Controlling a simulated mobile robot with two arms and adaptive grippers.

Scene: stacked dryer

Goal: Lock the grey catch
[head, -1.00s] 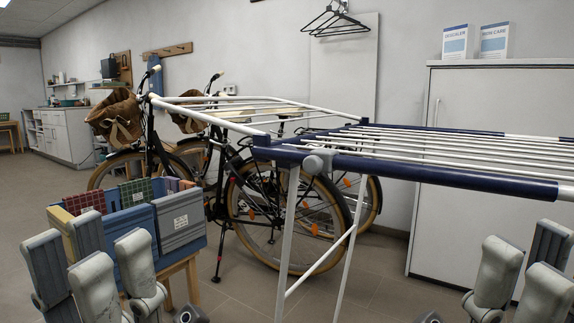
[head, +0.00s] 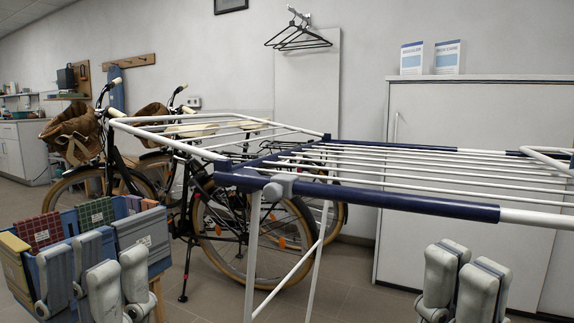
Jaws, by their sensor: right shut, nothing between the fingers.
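The grey catch (head: 280,184) sits on the dark blue tube at the near hinge corner of the drying rack, at the top of a white leg. Whether it is locked is too small to tell. The rack (head: 400,202) has white rods and spreads across the middle and right. My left gripper (head: 95,262) is at the lower left, in front of a blue crate, apart from the catch. I cannot tell how far its fingers are apart. My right gripper (head: 463,265) is at the lower right, shut and empty, below the rack's front tube and apart from the catch.
A blue crate (head: 148,262) of books or folders stands at the lower left. Two bicycles (head: 250,235) stand behind the rack. A white cabinet (head: 400,250) stands at the right. Some bare floor shows below the rack.

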